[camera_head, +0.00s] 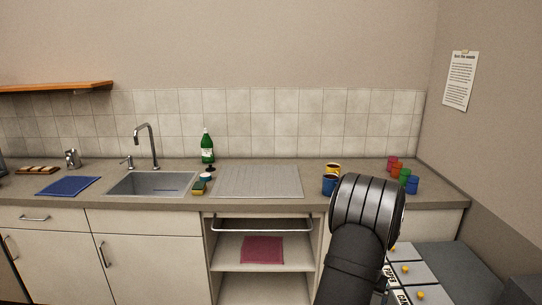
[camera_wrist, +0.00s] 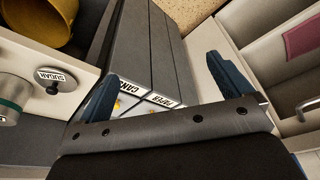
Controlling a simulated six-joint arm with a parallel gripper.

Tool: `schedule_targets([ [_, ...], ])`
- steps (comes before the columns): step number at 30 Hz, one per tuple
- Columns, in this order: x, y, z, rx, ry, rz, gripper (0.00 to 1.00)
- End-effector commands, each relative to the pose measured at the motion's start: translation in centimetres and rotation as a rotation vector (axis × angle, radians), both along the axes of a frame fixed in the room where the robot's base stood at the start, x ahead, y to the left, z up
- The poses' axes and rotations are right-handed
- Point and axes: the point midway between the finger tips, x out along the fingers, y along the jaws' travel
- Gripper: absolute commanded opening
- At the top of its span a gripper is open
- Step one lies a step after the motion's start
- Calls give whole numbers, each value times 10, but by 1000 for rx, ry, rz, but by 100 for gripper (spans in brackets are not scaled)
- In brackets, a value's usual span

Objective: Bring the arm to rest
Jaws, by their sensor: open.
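My gripper (camera_wrist: 165,75) is open in the wrist view, its two dark blue fingers wide apart with nothing between them. Beyond the fingers are the grey sorting bins with "CANS" and "PAPER" labels (camera_wrist: 140,104). In the head view my dark arm (camera_head: 368,215) rises from the bottom, right of the middle, in front of the counter. Its rounded black joint covers part of the worktop and cupboard. My gripper's fingers do not show in that view.
Bins (camera_head: 412,271) stand at lower right. A yellow mug (camera_head: 333,167) and blue mug (camera_head: 329,185) sit beside my arm. Several coloured cups (camera_head: 404,177) stand further right. A ribbed drainboard (camera_head: 258,182), green bottle (camera_head: 207,149) and sink (camera_head: 150,184) lie left. The wrist view shows a "SUGAR" label (camera_wrist: 54,76).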

Motion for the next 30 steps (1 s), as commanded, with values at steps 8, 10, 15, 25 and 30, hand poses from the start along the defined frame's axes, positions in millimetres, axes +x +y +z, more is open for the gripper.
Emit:
schedule_targets([
  [8,7,57,-6,1,-1,98,96],
  [10,8,71,-7,0,0,123,96],
  [15,7,105,-11,0,0,184,96],
  [25,-2,169,-17,-1,-1,301,96],
  [30,-13,194,-17,-3,-1,351,96],
])
